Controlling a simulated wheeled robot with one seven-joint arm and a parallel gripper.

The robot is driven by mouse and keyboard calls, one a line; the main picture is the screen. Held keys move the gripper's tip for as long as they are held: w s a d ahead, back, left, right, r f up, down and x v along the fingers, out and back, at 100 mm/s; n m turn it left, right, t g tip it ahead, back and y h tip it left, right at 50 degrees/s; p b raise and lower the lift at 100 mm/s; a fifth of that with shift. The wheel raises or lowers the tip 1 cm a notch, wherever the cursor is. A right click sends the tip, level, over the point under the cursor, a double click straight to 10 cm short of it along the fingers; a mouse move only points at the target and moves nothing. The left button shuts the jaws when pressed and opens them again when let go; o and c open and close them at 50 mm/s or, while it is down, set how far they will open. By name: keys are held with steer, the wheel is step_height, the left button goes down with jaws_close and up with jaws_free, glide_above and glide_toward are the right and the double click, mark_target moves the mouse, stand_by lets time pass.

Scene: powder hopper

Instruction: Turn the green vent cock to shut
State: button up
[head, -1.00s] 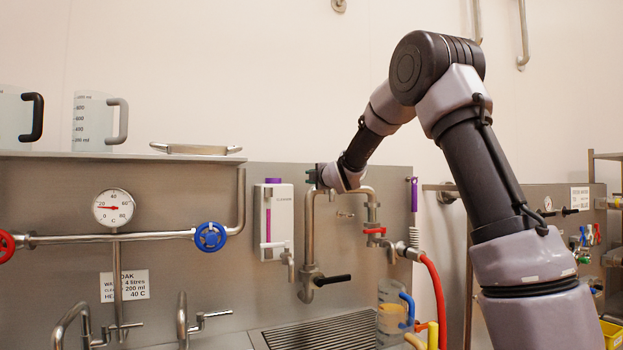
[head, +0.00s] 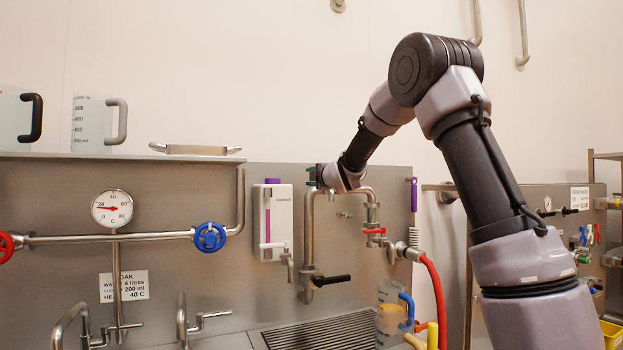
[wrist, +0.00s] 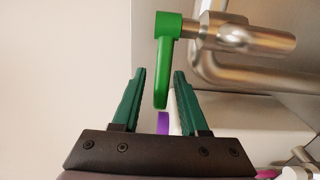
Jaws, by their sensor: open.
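The green vent cock (wrist: 168,45) shows in the wrist view at the top centre, a green lever on a steel valve body (wrist: 240,35). Its handle points down in the picture, and its tip lies between the two fingers of my gripper (wrist: 159,92). My gripper is open, with a gap visible on the handle's left; on the right the finger is close to the handle, and I cannot tell whether they touch. In the head view my gripper (head: 316,177) is at the top left of the bent steel pipe, and the green cock cannot be made out there.
The steel pipe (head: 308,230) with a black lever (head: 332,280) runs down below my gripper. A white dispenser (head: 273,222) with a purple strip is mounted close on the left. A red-handled valve (head: 374,231) and a purple-handled brush (head: 413,195) are on the right.

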steer(key=shift+s+a+f, duration=0.15)
steer(key=shift+a+f, duration=0.05)
steer(key=shift+a, duration=0.05)
steer(key=v, duration=0.8)
steer(key=shift+s+d+r, duration=0.2)
steer(key=shift+s, duration=0.15)
